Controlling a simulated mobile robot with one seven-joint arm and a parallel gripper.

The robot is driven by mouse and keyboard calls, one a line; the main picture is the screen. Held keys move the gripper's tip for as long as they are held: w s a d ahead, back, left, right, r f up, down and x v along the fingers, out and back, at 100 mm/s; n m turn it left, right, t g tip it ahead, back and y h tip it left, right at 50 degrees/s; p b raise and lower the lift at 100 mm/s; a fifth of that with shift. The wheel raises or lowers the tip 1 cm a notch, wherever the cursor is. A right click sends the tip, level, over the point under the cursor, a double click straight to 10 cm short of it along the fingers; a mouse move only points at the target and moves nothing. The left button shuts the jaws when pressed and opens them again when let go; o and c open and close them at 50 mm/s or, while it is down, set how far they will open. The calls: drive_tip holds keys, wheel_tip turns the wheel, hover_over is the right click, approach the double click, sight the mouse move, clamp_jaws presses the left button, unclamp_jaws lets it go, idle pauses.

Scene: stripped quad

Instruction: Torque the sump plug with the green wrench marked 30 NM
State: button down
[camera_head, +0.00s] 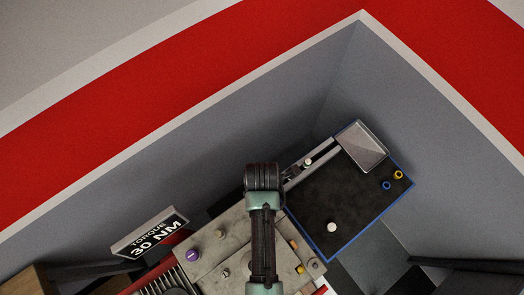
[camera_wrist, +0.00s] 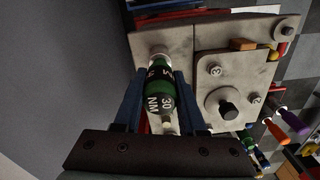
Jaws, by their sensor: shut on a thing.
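My gripper (camera_wrist: 160,84) is shut on the green wrench (camera_wrist: 160,88) in the wrist view. Its blue fingers lie on either side of the green handle, which reads 30 NM. The wrench's far end lies over the grey engine block (camera_wrist: 165,32), and I cannot tell whether it touches. A dark plug (camera_wrist: 229,109) sits in a large round boss on the block, right of the wrench; it may be the sump plug. In the head view the block (camera_head: 205,262) is partly hidden by my arm, and the gripper and wrench cannot be made out.
A sign (camera_head: 152,235) reading TORQUE 30 NM stands left of the block. A dark blue-rimmed tray (camera_head: 330,259) with small parts lies to the right. Orange (camera_wrist: 277,133) and purple (camera_wrist: 295,122) handled tools show right of the block. Grey walls (camera_head: 270,125) rise close behind.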

drive_tip(key=shift+m, duration=1)
drive_tip(key=shift+m, duration=1.1)
drive_tip(key=n, duration=0.9)
